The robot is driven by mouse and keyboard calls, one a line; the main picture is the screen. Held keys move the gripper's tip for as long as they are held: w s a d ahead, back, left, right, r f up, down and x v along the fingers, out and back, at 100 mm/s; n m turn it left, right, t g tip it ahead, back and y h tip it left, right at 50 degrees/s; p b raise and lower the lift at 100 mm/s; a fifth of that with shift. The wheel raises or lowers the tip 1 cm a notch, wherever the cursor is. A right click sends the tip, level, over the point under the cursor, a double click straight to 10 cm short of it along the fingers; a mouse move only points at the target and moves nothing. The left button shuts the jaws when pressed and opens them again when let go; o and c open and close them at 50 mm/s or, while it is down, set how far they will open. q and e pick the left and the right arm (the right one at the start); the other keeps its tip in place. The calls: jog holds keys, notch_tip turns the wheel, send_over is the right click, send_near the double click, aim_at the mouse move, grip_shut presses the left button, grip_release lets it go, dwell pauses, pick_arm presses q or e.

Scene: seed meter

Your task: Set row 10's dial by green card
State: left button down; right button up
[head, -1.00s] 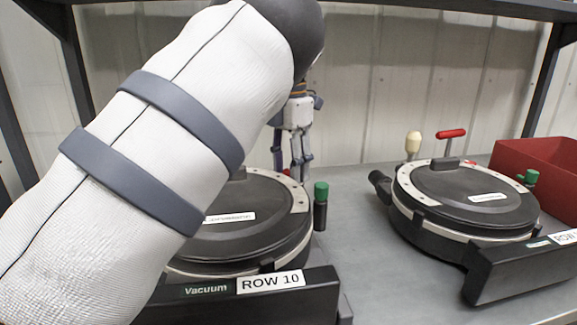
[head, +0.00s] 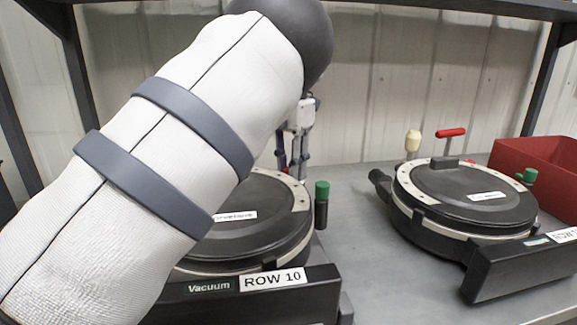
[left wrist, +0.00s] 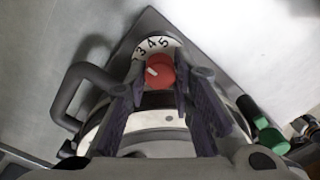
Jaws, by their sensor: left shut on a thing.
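Row 10's seed meter (head: 262,222), a round black lidded unit with a ROW 10 label (head: 273,280), stands left of centre in the head view, partly hidden by my left arm. In the left wrist view its red dial knob (left wrist: 159,72) sits by a white scale (left wrist: 158,43) where 3, 4 and 5 show. A pale mark on the knob faces the picture's left. My left gripper (left wrist: 160,80) is shut on the knob, a finger on each side; it also shows behind the meter in the head view (head: 292,160). I see no green card. My right gripper is out of view.
A green-capped knob (head: 321,203) stands at the meter's right side. A second meter (head: 465,198) with red and cream handles stands to the right, beside a red bin (head: 545,165). Grey bench (head: 370,260) lies free between the meters.

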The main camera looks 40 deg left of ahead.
pick_arm(q)
jog(key=n, duration=0.5)
jog(key=shift+n, duration=0.5)
dwell(0.3)
jog(key=c, duration=1.4)
grip_release()
jog(key=shift+o, duration=0.2)
jog(key=shift+r, duration=0.1)
notch_tip(320, 180, up, 7)
jog(key=shift+r, duration=0.2)
